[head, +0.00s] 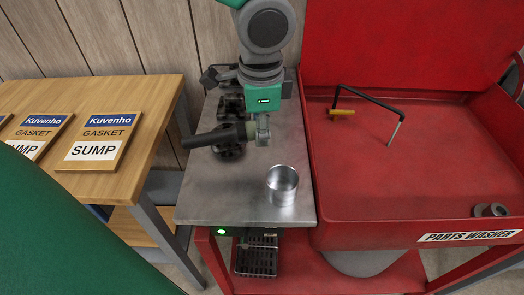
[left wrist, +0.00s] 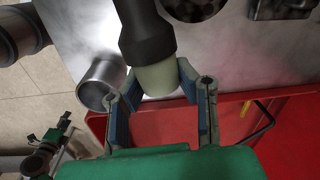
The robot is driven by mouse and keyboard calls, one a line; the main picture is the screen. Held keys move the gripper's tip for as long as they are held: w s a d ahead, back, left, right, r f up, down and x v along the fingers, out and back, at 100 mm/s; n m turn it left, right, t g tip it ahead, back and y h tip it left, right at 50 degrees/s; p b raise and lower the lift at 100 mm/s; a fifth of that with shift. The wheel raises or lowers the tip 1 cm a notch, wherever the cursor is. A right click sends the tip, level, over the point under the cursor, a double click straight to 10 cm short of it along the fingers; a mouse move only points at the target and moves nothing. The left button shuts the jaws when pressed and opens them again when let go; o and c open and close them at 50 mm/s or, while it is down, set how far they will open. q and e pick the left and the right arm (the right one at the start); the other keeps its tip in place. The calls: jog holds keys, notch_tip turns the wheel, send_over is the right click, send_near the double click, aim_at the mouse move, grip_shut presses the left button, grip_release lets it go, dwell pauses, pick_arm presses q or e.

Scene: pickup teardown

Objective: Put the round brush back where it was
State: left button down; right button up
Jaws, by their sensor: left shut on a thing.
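The round brush (head: 212,137) has a thick dark handle and a pale green-grey end. My left gripper (head: 261,131) is over the metal bench top (head: 235,180) and shut on the pale end, with the dark handle sticking out to the left. In the left wrist view the pale end (left wrist: 157,78) lies between the two fingers, and the dark handle (left wrist: 146,35) points up the picture. An open, shiny metal cup (head: 282,184) stands upright on the bench, below and right of the gripper. It also shows in the left wrist view (left wrist: 99,84), left of the fingers.
Dark metal parts (head: 231,104) stand at the back of the bench, close behind the brush. A red parts washer (head: 430,160) adjoins on the right, with a bent black rod (head: 370,97) in it. A wooden table (head: 150,110) with gasket signs stands left. The bench front-left is clear.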

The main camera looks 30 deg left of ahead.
aim_at(261, 159)
pick_arm(q)
jog(key=shift+f, duration=2.95)
jog(key=shift+f, duration=0.1)
jog(key=shift+f+b, duration=0.15)
jog(key=shift+b, duration=0.15)
jog(key=c, duration=1.3)
grip_release()
jog(key=shift+o, duration=0.2)
